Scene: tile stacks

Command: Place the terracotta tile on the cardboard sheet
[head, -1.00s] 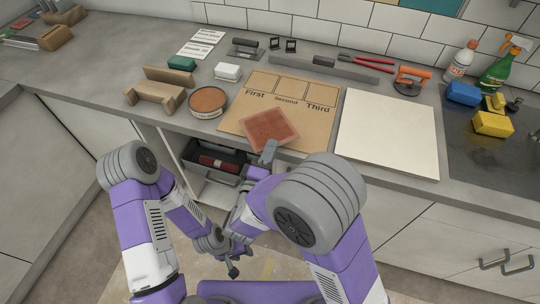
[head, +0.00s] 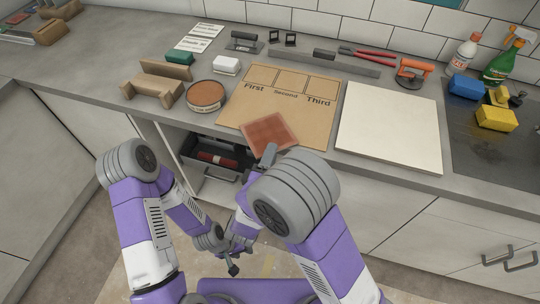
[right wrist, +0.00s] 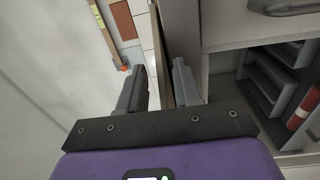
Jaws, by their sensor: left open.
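The terracotta tile (head: 268,132) is a square reddish slab at the front edge of the counter in the head view. It overlaps the front part of the brown cardboard sheet (head: 235,112), which has three outlined boxes marked First, Second and Third. My right gripper (head: 270,152) is shut on the tile's near edge. In the right wrist view the fingers (right wrist: 163,85) stand either side of a thin brownish edge. I cannot tell whether the tile touches the sheet. My left gripper (head: 233,269) is open and empty, low in front of the cabinet.
A pale square board (head: 390,125) lies right of the cardboard. A round terracotta-topped tin (head: 206,96) and a wooden rack (head: 152,92) stand left. A grey bar (head: 325,63) lies behind. An open cabinet compartment (head: 195,175) is below the counter edge.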

